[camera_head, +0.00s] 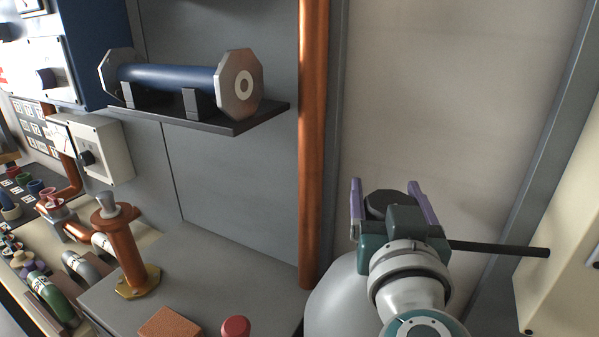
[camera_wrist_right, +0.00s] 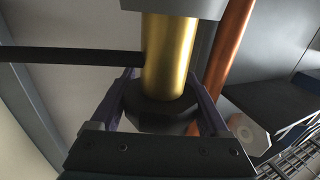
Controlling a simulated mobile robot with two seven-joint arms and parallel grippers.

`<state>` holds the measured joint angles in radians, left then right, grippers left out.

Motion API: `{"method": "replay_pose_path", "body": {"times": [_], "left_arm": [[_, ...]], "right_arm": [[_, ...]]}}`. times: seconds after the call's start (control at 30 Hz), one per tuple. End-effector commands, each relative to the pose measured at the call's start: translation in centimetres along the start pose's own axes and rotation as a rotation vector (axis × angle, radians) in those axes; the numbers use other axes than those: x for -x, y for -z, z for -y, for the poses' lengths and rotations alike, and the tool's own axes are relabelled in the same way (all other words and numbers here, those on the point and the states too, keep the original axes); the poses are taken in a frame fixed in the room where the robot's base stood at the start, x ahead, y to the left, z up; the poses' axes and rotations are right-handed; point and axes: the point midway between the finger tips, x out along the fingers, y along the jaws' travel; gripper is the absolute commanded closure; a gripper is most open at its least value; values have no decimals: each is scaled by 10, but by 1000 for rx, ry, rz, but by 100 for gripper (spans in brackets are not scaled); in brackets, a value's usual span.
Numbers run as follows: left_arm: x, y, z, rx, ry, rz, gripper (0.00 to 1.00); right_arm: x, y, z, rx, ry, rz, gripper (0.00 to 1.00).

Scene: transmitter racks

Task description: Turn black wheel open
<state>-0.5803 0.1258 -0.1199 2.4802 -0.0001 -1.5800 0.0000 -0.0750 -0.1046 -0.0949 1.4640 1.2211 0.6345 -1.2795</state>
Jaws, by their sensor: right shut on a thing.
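The black wheel (camera_head: 383,203) is a dark, faceted knob, seen between the purple fingers of my right gripper (camera_head: 384,188). In the right wrist view the wheel (camera_wrist_right: 160,118) sits at the end of a gold shaft (camera_wrist_right: 170,60), with a finger of the right gripper (camera_wrist_right: 164,100) on each side. The right gripper is shut on it. In the head view my gripper and wrist hide the shaft and part of the wheel. My left gripper is in neither view.
A black rod (camera_head: 500,248) sticks out to the right beside my gripper, and also shows in the wrist view (camera_wrist_right: 70,56). A copper pipe (camera_head: 313,140) stands left of my arm. A shelf (camera_head: 240,122) holds a blue cylinder (camera_head: 165,77). A copper fitting (camera_head: 124,245) stands lower left.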

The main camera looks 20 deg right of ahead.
Motion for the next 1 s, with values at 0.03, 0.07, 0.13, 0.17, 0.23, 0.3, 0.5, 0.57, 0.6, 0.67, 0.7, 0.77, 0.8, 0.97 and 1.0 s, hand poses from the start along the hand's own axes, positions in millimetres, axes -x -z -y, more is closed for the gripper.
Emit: {"method": "replay_pose_path", "body": {"times": [0.03,0.07,0.13,0.17,0.23,0.3,0.5,0.57,0.6,0.67,0.7,0.77,0.8,0.97,1.0], "left_arm": [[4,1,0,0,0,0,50],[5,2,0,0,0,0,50],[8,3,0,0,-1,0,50],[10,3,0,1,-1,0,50],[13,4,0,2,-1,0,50],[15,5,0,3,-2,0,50],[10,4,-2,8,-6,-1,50],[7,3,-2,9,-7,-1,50],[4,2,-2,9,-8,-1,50],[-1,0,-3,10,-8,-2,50],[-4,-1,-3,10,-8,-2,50],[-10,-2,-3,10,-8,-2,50],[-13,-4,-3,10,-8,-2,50],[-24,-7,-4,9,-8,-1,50],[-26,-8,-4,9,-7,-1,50]], "right_arm": [[0,2,0,4,20,1,77],[0,2,0,3,33,0,77],[0,2,1,5,72,0,77],[0,2,2,6,92,1,77],[0,2,3,8,143,1,77],[1,2,5,8,199,0,77],[2,-2,10,9,374,-1,77],[3,-3,12,11,425,-1,77],[3,-3,13,11,458,-2,77],[4,-4,14,10,504,-2,77],[4,-4,15,10,534,-2,77],[5,-4,16,10,575,-2,77],[6,-5,17,10,601,-2,77],[7,-4,19,7,683,-1,77],[7,-3,20,7,698,-2,77]]}}
